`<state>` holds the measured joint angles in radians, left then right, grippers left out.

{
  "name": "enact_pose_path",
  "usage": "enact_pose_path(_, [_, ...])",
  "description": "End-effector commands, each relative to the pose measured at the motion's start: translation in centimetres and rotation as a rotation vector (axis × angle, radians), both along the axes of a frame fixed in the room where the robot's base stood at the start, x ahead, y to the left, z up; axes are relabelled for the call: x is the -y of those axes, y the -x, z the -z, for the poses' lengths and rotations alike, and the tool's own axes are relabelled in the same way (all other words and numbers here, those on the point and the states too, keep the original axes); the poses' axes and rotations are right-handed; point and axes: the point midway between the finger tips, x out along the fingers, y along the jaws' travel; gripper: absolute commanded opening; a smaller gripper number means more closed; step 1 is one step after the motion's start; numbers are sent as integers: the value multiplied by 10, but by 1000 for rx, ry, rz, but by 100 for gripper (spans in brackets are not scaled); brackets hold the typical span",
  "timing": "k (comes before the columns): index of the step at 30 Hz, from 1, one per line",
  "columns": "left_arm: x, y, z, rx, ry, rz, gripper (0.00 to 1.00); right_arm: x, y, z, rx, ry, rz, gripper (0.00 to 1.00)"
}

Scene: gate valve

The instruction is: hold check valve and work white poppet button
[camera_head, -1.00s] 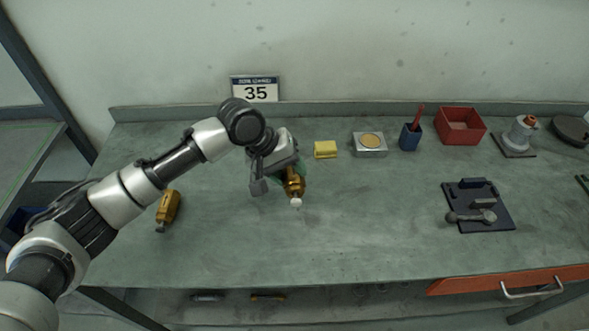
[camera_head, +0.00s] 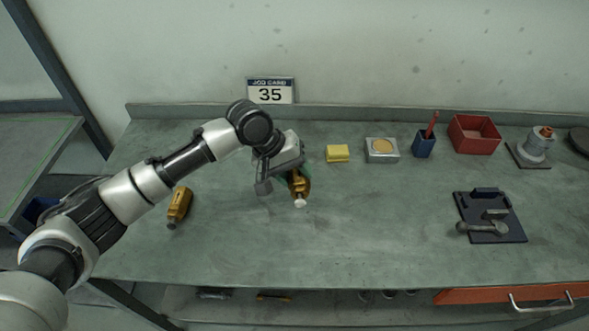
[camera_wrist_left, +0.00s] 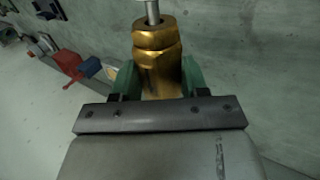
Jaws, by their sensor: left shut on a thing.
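The brass check valve (camera_head: 300,185) is in my left gripper (camera_head: 293,174), near the middle of the bench. Its white poppet button (camera_head: 301,203) points toward the front of the bench. In the left wrist view the brass valve body (camera_wrist_left: 157,50) sits between the green finger pads of my left gripper (camera_wrist_left: 155,80), which is shut on it. A metal stem (camera_wrist_left: 153,12) rises from the valve's end, and the button is mostly cut off at the top edge there. My right gripper is not in view.
A second brass fitting (camera_head: 179,206) lies at the left. A yellow block (camera_head: 337,153), a tin (camera_head: 382,151), a blue cup (camera_head: 423,146) and a red bin (camera_head: 474,134) stand along the back. A dark plate (camera_head: 507,232) with metal parts lies at the right. The front middle is clear.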

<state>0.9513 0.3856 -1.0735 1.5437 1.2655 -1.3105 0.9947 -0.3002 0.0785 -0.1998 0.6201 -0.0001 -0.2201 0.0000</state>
Motion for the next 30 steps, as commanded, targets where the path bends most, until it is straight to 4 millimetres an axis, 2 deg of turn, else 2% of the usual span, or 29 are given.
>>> enact_pose_path(30, [1, 0, 19, 1, 2, 1, 16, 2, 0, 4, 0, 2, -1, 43])
